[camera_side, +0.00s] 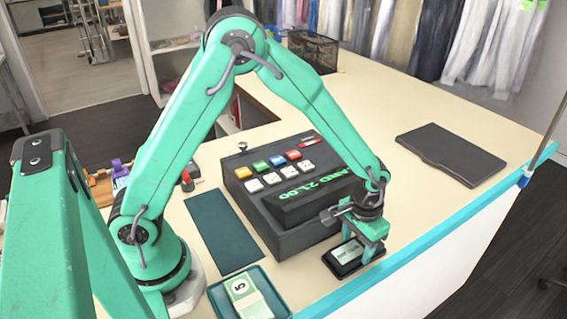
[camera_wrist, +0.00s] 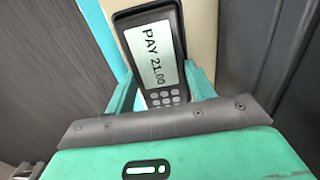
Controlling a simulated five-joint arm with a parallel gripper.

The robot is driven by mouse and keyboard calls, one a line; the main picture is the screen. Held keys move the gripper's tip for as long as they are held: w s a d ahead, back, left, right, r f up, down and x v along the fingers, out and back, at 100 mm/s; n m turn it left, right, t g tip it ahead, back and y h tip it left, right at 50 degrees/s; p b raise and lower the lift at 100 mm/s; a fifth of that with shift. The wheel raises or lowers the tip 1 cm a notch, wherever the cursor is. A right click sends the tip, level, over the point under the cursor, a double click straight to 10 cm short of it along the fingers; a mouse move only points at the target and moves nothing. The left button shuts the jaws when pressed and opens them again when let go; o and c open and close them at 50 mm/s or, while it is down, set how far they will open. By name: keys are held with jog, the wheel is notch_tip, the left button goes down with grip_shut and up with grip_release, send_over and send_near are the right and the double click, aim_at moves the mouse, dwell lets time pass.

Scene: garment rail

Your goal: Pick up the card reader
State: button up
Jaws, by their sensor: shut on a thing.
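The card reader (camera_side: 347,258) is a small black device lying at the counter's front edge, in front of the cash register. In the wrist view the card reader (camera_wrist: 152,50) shows a pale screen reading "PAY 21.00" and grey keys below it. My gripper (camera_side: 362,247) points down over the reader, with its green fingers on either side of it. In the wrist view my gripper (camera_wrist: 160,92) has its fingers against the reader's two sides, near the keypad end. I cannot tell whether the reader is clear of the counter.
A dark cash register (camera_side: 290,185) with coloured keys stands just behind the reader. A teal tray (camera_side: 275,290) with banknotes and a dark teal mat (camera_side: 223,230) lie to the left. A closed black folder (camera_side: 451,155) lies at the right. The counter between register and folder is clear.

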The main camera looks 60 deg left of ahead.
aim_at(357, 247)
jog(key=shift+r, duration=0.1)
jog(key=shift+r, duration=0.75)
notch_tip(357, 247, up, 2)
jog(key=shift+r, duration=0.15)
jog(key=s+d+r, duration=0.7)
jog(key=s, duration=0.2)
jog(key=shift+d, duration=0.2)
jog(key=shift+r, duration=0.15)
jog(key=shift+r, duration=2.4)
